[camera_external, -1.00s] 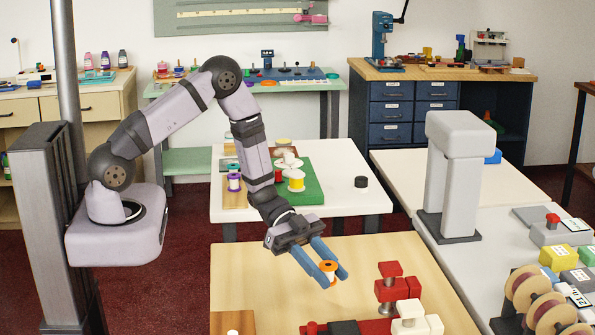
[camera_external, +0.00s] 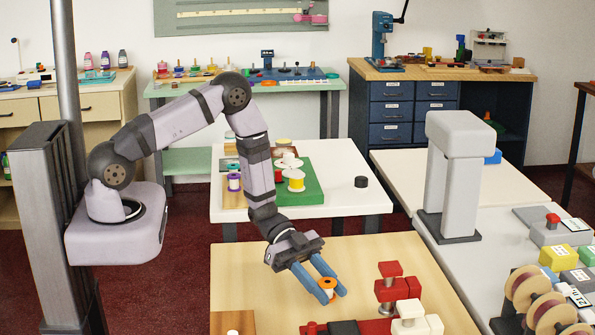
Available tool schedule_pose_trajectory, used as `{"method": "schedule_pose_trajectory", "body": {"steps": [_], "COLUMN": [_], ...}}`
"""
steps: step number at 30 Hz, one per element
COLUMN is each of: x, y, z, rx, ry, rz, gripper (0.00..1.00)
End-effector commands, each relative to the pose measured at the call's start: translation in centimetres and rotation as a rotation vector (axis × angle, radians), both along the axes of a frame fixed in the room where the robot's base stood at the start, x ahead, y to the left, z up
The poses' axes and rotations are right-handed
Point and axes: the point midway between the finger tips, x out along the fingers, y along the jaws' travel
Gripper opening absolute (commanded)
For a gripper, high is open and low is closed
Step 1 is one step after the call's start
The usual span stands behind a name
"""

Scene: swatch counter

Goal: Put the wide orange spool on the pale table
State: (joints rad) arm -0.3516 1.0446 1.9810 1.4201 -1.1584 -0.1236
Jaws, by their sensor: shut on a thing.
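The orange spool (camera_external: 327,284), with an orange rim and a pale centre, is between the fingertips of my gripper (camera_external: 330,293). The blue fingers are shut on its sides and cover part of it. The spool looks upright. It is over the light wooden table (camera_external: 265,283), low and close to its top; I cannot tell whether it touches. A white table (camera_external: 345,178) stands behind.
Just right of the spool are red blocks on a grey post (camera_external: 388,290), white blocks (camera_external: 412,318) and a low red and black row (camera_external: 345,327). A brown board (camera_external: 232,323) lies at the front left. The wooden table's left middle is clear.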

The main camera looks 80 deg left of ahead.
Motion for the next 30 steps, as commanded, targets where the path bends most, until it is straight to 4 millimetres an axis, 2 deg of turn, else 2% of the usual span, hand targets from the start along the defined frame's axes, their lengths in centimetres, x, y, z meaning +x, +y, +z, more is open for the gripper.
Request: {"method": "schedule_pose_trajectory", "body": {"steps": [1, 2, 3, 4, 17, 23, 30], "x": [0.0, 0.0, 0.0, 0.0, -0.1, -1.1, -3.2], "y": [0.0, 0.0, 0.0, 0.0, 0.1, 2.1, 5.6], "z": [-0.3, -0.2, -0.2, -0.2, 0.3, 1.0, 2.7], "rx": [0.000, 0.000, 0.000, 0.000, 0.001, 0.000, 0.001], "ry": [0.000, 0.000, 0.000, 0.000, 0.001, 0.000, -0.002], "rz": [0.000, 0.000, 0.000, 0.000, 0.001, 0.005, 0.006], "gripper": [0.09, 0.35, 0.45, 0.49, 0.49, 0.49, 0.49]}}
